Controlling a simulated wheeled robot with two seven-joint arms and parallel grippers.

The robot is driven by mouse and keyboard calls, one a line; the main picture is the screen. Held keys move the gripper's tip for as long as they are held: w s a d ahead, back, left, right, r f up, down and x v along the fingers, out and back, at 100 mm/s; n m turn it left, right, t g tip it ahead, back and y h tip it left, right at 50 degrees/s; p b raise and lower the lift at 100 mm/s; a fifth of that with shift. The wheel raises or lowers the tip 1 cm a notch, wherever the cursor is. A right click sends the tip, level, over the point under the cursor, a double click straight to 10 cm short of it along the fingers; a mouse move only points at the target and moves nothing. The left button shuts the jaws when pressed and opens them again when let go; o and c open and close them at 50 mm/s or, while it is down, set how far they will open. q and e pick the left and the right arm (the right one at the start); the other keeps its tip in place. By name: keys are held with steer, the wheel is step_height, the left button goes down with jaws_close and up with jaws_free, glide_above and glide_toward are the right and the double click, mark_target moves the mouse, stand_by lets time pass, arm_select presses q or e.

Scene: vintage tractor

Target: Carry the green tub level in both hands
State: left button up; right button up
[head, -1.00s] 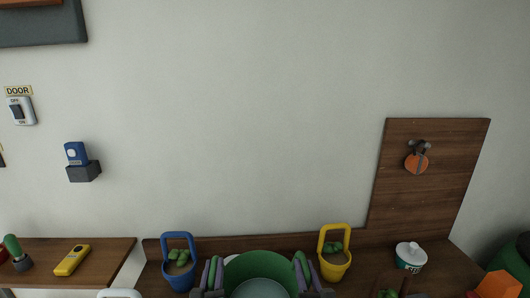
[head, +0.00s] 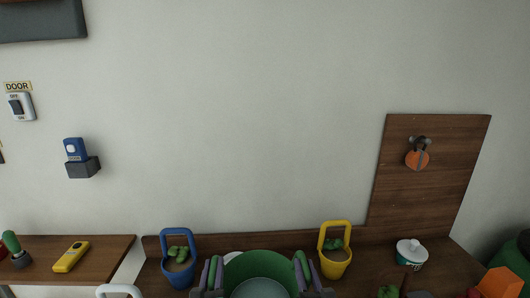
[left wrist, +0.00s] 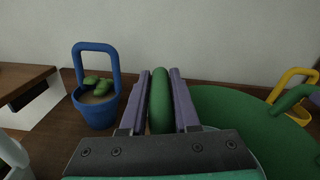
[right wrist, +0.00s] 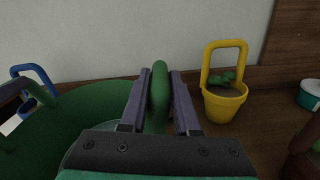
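The green tub (head: 262,268) is at the bottom middle of the head view, its lower part cut off by the frame. It also shows in the left wrist view (left wrist: 235,115) and the right wrist view (right wrist: 85,110). My left gripper (head: 211,272) is shut on the tub's left handle, which stands between its fingers in the left wrist view (left wrist: 160,100). My right gripper (head: 304,270) is shut on the right handle, between its fingers in the right wrist view (right wrist: 158,98). The rim looks about level. Whether the tub's base touches the table is hidden.
A blue bucket (head: 178,270) stands left of the tub and a yellow bucket (head: 336,263) right of it, both with green plants. A white-lidded pot (head: 411,252) is further right. A yellow handheld device (head: 71,257) lies on the left shelf. The wall is behind.

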arm_select(q)
steer(key=shift+o, duration=0.7)
steer(key=shift+s, duration=0.1)
arm_select(e)
steer(key=shift+o, duration=0.7)
steer(key=shift+s, duration=0.1)
arm_select(q)
steer(key=shift+o, duration=0.3)
steer(key=o, duration=0.5)
arm_select(e)
steer(key=shift+f, duration=0.1)
arm_select(q)
steer(key=shift+f, duration=0.25)
arm_select(e)
steer(key=shift+o, duration=0.3)
steer(key=shift+f, duration=0.15)
steer(key=o, duration=0.5)
arm_select(q)
steer(key=shift+o, duration=1.4)
steer(key=shift+r, duration=0.15)
arm_select(e)
steer(key=shift+o, duration=1.4)
